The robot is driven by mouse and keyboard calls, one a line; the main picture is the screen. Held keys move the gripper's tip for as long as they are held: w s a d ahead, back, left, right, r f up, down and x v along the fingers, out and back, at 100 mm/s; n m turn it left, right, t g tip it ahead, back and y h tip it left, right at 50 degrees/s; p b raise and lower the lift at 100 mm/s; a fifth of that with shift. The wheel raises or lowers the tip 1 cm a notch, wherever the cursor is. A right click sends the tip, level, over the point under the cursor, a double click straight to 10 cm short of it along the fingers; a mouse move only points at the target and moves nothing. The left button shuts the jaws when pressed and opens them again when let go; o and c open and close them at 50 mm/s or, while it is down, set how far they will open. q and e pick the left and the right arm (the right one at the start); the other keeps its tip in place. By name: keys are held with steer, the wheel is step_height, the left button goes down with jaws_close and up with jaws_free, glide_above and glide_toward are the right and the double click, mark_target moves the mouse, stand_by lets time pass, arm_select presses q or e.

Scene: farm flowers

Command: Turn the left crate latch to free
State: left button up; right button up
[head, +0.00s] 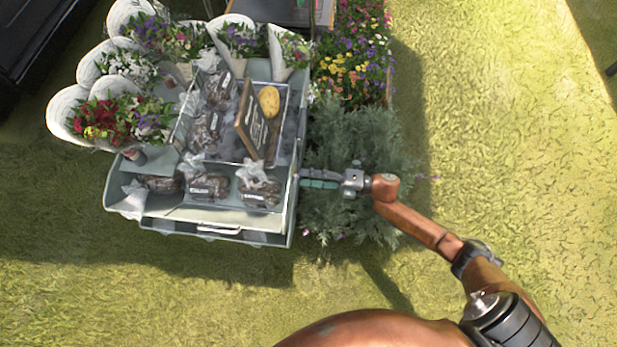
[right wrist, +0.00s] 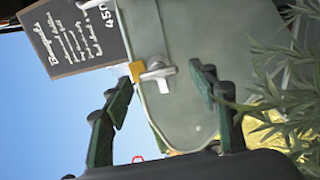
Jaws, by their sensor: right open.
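A pale grey metal crate (head: 291,215) on a stand is at the left of the head view. In the right wrist view its grey-green end wall (right wrist: 200,40) fills the upper right. A silver latch handle (right wrist: 157,74) sits on that wall, beside a small yellow-orange block (right wrist: 136,70). I cannot tell whether this is the left latch. My right gripper (head: 303,180) is at the crate's right side in the head view. In the right wrist view its dark green fingers (right wrist: 160,80) are open, spread either side of the latch, with nothing held. The latch is hidden in the head view.
Wrapped bouquets (head: 115,118) and bagged goods (head: 208,185) fill the crate area. A chalkboard sign (head: 252,120) stands among them; it also shows in the wrist view (right wrist: 75,35). A leafy bush (head: 350,215) grows under my right forearm. Grass at right is open.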

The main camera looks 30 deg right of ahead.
steer(key=v, duration=1.2)
